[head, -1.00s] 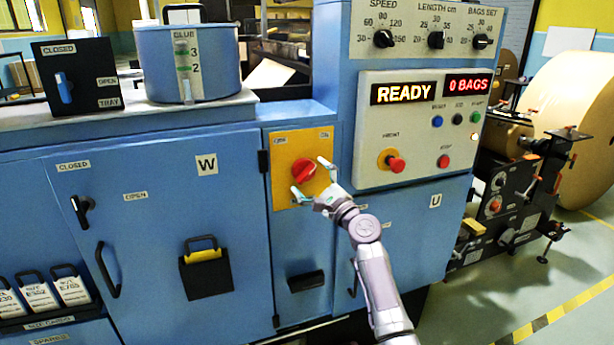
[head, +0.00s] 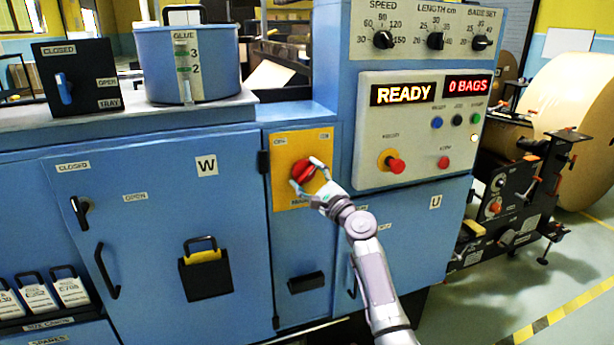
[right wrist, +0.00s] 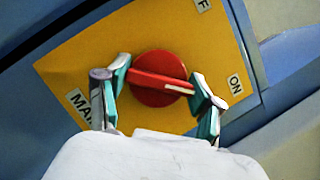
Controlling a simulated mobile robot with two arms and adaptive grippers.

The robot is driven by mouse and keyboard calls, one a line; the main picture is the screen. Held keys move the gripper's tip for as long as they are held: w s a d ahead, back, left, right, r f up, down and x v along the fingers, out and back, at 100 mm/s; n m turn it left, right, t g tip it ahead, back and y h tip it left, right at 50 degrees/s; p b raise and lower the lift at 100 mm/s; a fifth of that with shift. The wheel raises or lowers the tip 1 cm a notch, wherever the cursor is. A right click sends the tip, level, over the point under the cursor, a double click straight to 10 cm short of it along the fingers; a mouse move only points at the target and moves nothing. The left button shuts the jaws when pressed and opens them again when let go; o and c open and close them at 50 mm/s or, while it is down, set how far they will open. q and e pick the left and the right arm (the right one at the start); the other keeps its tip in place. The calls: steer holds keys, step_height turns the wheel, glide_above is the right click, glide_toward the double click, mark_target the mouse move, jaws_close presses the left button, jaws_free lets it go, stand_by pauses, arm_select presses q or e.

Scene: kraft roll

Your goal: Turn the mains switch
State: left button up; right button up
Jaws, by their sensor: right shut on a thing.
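The mains switch is a red rotary knob (head: 303,171) on a yellow plate (head: 285,144) on the blue cabinet front. In the right wrist view the knob (right wrist: 157,78) is a red disc with a raised bar and a white mark at one end. The mark points toward the ON label (right wrist: 236,84). My right gripper (head: 306,176) is shut on the knob's bar, one finger at each end in the right wrist view (right wrist: 158,82). The gripper hides part of the plate's lower edge. My left gripper is not in view.
To the right of the plate is a control panel (head: 438,120) with a READY display and buttons, including a red emergency knob (head: 396,165). On the left are a cabinet door (head: 150,250) with a handle and a glue pot (head: 187,60). Floor shows at the lower right.

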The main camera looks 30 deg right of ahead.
steer(key=shift+n, duration=0.4)
steer(key=n+g+y, duration=0.1)
steer(key=n, duration=0.3)
steer(key=shift+r+g+p, duration=0.1)
steer(key=shift+g+p, duration=0.3)
steer(key=n+g+p, duration=0.1)
steer(key=n, duration=0.2)
steer(key=shift+y, duration=0.4)
steer(key=shift+r+n+g+p, duration=0.1)
steer(key=shift+n+g+p, duration=0.2)
steer(key=shift+n+p, duration=0.5)
steer(key=shift+n+g+p, duration=0.4)
steer(key=shift+n+p, duration=0.25)
steer(key=shift+n, duration=0.25)
steer(key=n+g+h+p, duration=0.1)
steer(key=n+p, duration=0.2)
steer(key=p, duration=0.1)
steer(key=shift+n, duration=0.3)
steer(key=n+g+h+p, duration=0.1)
steer(key=p, duration=0.2)
steer(key=shift+n, duration=0.3)
steer(key=shift+f+n+p, duration=0.2)
steer(key=shift+n+p, duration=0.1)
steer(key=shift+p, duration=0.05)
